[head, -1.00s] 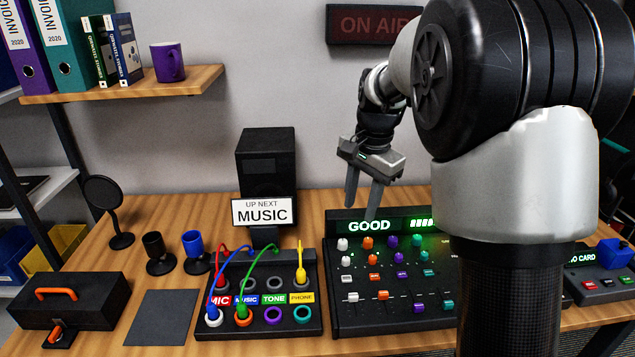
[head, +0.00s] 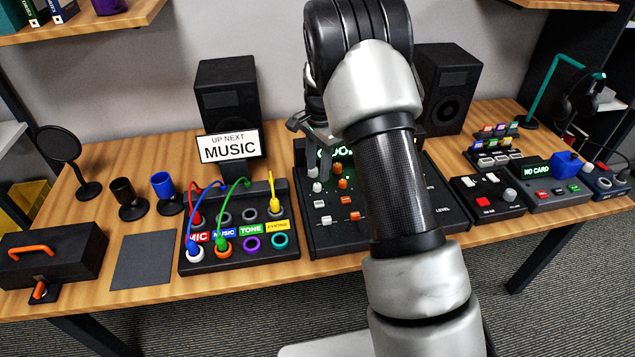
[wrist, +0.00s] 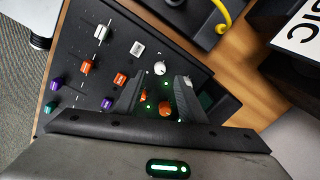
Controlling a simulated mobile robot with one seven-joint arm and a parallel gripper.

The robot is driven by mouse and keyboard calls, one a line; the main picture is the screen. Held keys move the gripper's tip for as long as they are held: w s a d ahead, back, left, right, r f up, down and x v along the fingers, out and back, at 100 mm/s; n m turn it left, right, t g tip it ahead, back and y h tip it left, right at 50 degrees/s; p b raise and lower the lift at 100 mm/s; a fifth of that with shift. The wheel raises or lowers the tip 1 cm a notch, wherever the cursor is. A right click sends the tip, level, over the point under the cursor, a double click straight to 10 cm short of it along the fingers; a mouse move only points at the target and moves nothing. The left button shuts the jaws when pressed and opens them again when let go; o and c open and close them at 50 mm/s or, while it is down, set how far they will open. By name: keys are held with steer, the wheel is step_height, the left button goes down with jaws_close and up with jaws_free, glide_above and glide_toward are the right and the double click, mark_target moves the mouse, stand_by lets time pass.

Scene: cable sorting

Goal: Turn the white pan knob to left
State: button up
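The mixer (head: 320,240) lies on the desk, partly behind my arm. Its left column has two white knobs, an upper one (head: 311,170) and a lower one (head: 317,187). I see no readable pan label. In the wrist view, the lower white knob (wrist: 160,68) shows in the gap between my fingertips, and the other white knob (wrist: 187,81) is partly covered by one fingertip. My gripper (wrist: 160,78) is open and empty, pointing down over the knobs. I cannot tell its height above them. In the head view, my arm hides most of it.
Orange knobs (wrist: 166,109) sit close beside the white ones, also between the fingers. The patch box (head: 240,265) with coloured cables stands left of the mixer, and the "UP NEXT MUSIC" sign (head: 230,147) stands behind it. Switch boxes (head: 487,195) stand to the right.

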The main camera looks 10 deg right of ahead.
mark_target(317, 185)
step_height(317, 185, down, 6)
steer(key=shift+w+r, duration=0.1)
steer(key=shift+r, duration=0.05)
jaws_close()
